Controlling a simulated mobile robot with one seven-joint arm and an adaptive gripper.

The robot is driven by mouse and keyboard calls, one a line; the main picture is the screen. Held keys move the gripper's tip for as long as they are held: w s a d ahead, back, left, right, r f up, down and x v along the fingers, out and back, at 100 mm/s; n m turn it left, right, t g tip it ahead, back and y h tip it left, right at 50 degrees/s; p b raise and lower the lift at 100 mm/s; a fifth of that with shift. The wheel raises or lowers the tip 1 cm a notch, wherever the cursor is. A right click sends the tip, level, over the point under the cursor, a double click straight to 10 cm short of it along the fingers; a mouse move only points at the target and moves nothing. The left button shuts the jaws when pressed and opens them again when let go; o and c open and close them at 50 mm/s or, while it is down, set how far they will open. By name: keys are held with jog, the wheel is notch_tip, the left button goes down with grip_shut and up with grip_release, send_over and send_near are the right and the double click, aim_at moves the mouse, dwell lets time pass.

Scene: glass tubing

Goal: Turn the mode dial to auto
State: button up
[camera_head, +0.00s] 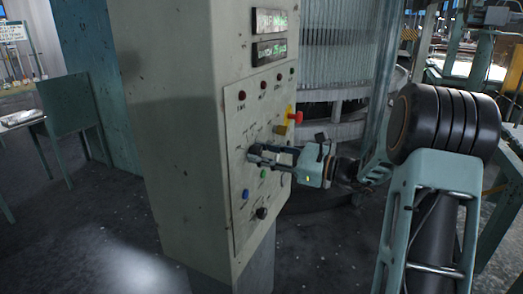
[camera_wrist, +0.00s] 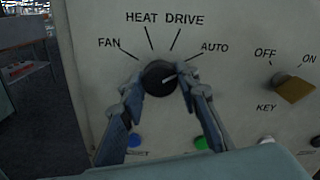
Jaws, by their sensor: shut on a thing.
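The mode dial (camera_wrist: 158,74) is a round black knob on the grey control panel (camera_wrist: 90,20), with FAN, HEAT, DRIVE and AUTO marked around it. Its pale pointer line points right and slightly up, toward the AUTO side; a finger close by makes its exact alignment hard to judge. My gripper (camera_wrist: 161,82) is shut on the dial, one finger on its left side and one on its right. In the head view my gripper (camera_head: 252,155) reaches the panel face from the right, and its fingers hide the dial.
A key switch (camera_wrist: 294,88) marked OFF and ON sits right of the dial. Blue (camera_wrist: 134,140) and green (camera_wrist: 201,142) buttons lie below it.

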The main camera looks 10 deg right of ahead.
dwell(0.3)
jog(key=o, duration=1.2)
jog(key=shift+c, duration=0.2)
jog(key=v, duration=1.2)
